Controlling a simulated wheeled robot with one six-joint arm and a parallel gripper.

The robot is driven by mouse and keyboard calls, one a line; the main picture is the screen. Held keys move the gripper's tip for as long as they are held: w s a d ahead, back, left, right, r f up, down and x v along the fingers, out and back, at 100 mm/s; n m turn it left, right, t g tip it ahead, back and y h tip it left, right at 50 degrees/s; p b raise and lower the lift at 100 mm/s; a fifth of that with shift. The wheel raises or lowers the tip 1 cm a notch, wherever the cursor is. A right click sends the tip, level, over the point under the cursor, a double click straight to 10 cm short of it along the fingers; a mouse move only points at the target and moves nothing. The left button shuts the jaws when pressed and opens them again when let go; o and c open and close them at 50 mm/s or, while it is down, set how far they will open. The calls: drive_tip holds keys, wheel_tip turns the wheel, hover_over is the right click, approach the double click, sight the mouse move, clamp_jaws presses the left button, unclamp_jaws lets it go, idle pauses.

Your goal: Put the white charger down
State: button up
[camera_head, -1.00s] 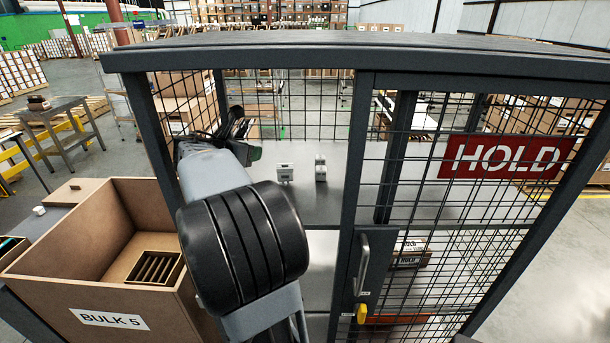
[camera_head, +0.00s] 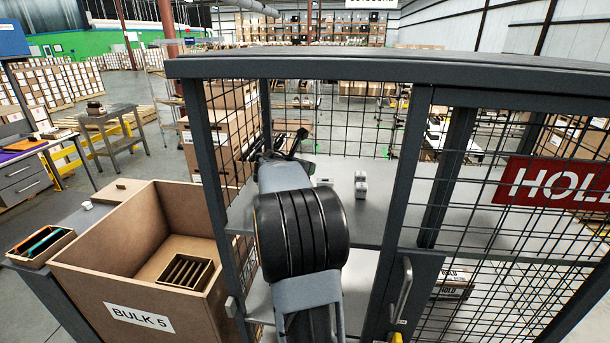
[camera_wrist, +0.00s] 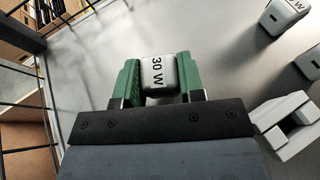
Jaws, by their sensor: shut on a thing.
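A white charger (camera_wrist: 159,76) marked "30 W" sits between the green fingers of my gripper (camera_wrist: 158,82) in the wrist view. The gripper is shut on it. Whether the charger touches the grey shelf (camera_wrist: 225,60) below is not clear. In the head view my arm reaches into the open bay of the mesh cage. My gripper (camera_head: 285,143) is partly hidden behind the arm there, and the held charger cannot be made out.
More white blocks stand on the shelf to the right, one (camera_wrist: 283,14) at the top corner and a larger one (camera_wrist: 283,125) near the gripper. Cage posts (camera_head: 215,185) and mesh flank the opening. A brown BULK 5 box (camera_head: 75,235) stands at left.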

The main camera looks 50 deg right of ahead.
drive_tip(key=shift+f, duration=1)
drive_tip(key=shift+f, duration=0.15)
drive_tip(key=o, duration=0.9)
drive_tip(key=shift+r, duration=0.3)
drive_tip(key=b+v, duration=0.2)
drive_tip(key=v, duration=1)
